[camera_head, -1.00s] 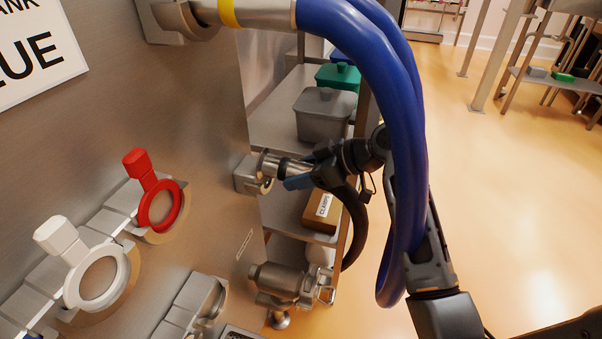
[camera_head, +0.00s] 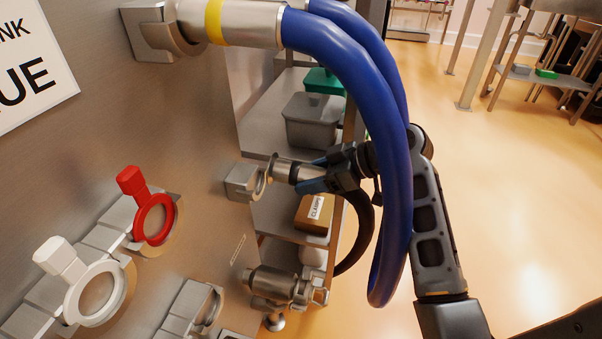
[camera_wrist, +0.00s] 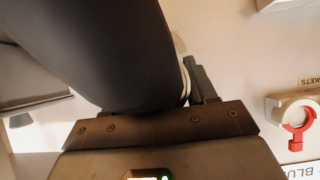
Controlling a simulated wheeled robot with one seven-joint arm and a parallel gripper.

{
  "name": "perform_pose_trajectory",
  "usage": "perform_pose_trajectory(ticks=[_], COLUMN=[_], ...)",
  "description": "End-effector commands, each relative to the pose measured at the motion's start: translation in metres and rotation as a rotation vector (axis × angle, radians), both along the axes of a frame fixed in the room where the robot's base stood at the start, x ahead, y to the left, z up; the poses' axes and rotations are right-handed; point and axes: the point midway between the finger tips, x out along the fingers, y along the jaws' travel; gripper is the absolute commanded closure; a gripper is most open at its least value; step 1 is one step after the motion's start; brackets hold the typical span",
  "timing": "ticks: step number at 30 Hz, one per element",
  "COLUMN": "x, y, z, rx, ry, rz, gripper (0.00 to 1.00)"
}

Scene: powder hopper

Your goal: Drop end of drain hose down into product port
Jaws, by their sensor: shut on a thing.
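The drain hose (camera_head: 361,232) is dark, with a bright metal end (camera_head: 290,171) pointing left toward the steel panel. My gripper (camera_head: 322,178) is shut on the hose just behind that metal end. The end lies roughly level, beside a metal bracket with a ring (camera_head: 246,183) on the panel's edge; a small gap seems to show between them. In the wrist view the dark hose (camera_wrist: 95,45) fills the upper left and hides much of the jaws and the metal end. I cannot tell for certain which opening is the product port.
A thick blue hose (camera_head: 398,190) with a yellow-banded end loops down in front of my arm. Red (camera_head: 155,219) and white (camera_head: 95,292) ring clamps sit on the panel. A metal valve fitting (camera_head: 285,285) is below. A shelf behind holds bins and a clamps box (camera_head: 314,213).

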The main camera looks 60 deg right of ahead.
Motion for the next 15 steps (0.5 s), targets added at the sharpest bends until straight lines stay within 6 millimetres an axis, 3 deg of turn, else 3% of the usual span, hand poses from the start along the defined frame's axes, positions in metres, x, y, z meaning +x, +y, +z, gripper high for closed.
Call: perform_pose_trajectory(ticks=[15], x=[-0.038], y=[-0.014], z=[0.004], rx=[-0.003], ry=[-0.007], rz=[0.0], gripper=[0.92])
